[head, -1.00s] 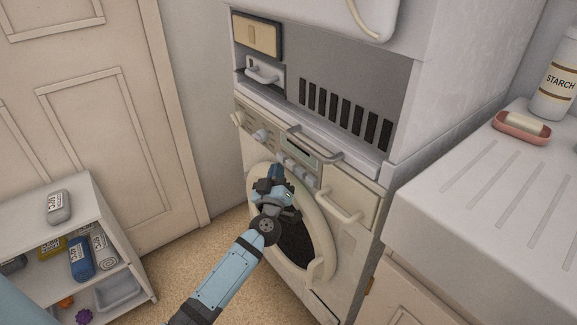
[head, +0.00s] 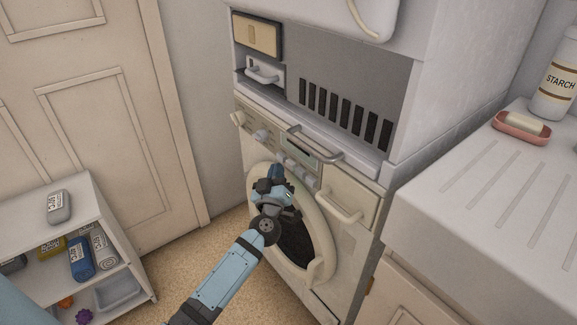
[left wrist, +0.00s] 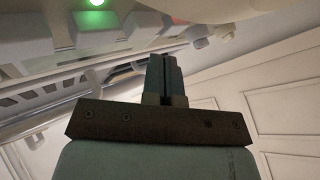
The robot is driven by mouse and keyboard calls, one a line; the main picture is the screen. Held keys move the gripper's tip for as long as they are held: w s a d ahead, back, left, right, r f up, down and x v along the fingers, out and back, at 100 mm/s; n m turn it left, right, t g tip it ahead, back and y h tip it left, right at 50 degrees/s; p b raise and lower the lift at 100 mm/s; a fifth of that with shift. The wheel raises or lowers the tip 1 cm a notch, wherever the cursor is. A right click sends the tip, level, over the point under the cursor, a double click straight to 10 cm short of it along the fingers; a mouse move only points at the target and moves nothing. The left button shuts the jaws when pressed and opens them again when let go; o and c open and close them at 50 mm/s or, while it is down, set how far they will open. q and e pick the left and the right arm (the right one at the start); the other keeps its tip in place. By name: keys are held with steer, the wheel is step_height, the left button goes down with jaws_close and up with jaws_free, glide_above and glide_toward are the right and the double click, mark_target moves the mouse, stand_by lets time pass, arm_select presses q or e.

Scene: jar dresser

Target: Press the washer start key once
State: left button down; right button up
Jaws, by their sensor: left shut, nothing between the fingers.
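The cream washer (head: 345,240) stands under a grey panel, with its round door (head: 325,225) in front. A row of pale keys (head: 298,170) sits on its control panel below a small display (head: 300,150). My left gripper (head: 276,171) is shut and empty, in front of the panel by the left end of the keys. It partly covers that area, and I cannot tell whether it touches a key. In the left wrist view the closed fingers (left wrist: 163,72) point up below the panel, and a lit green lamp (left wrist: 96,3) glows beside pale keys (left wrist: 90,28). My right gripper is out of view.
A bar handle (head: 315,146) and a drawer handle (head: 338,206) stick out near the keys. A white counter (head: 470,215) stands at right, and a low shelf (head: 125,275) at left. Floor between shelf and washer is open.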

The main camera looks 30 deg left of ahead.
arm_select(q)
steer(key=shift+w, duration=0.15)
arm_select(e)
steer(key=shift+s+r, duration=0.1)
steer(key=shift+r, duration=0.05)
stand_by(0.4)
arm_select(q)
steer(key=shift+w+d+r+p, duration=0.1)
steer(key=shift+r+p, duration=0.1)
steer(key=shift+p, duration=0.1)
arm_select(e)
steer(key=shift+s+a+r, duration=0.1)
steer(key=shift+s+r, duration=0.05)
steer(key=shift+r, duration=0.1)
